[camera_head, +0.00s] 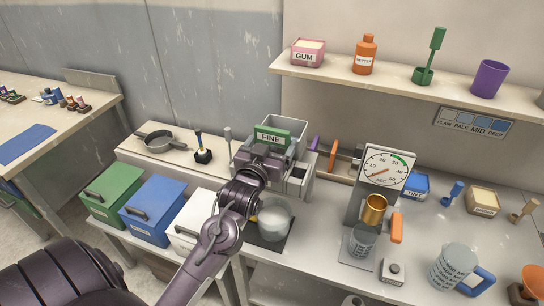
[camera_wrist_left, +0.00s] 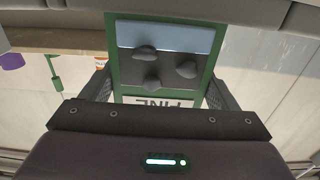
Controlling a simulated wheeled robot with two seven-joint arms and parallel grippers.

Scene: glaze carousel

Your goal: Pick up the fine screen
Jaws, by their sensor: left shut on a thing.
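The fine screen (camera_head: 272,135) has a green frame and a label reading FINE. It stands in a grey open-topped rack (camera_head: 298,150) on the counter. In the left wrist view the screen (camera_wrist_left: 165,65) shows a green frame, a blue and grey panel with 3 dark lumps, and the label upside down. Whether the screen's lower edge is clear of the rack cannot be told. My right gripper is not in view.
A dial gauge (camera_head: 386,171) with a copper cup (camera_head: 374,208) stands to the right. Green (camera_head: 112,190) and blue (camera_head: 150,210) bins are at the left. A shelf (camera_head: 400,85) runs above, behind the rack.

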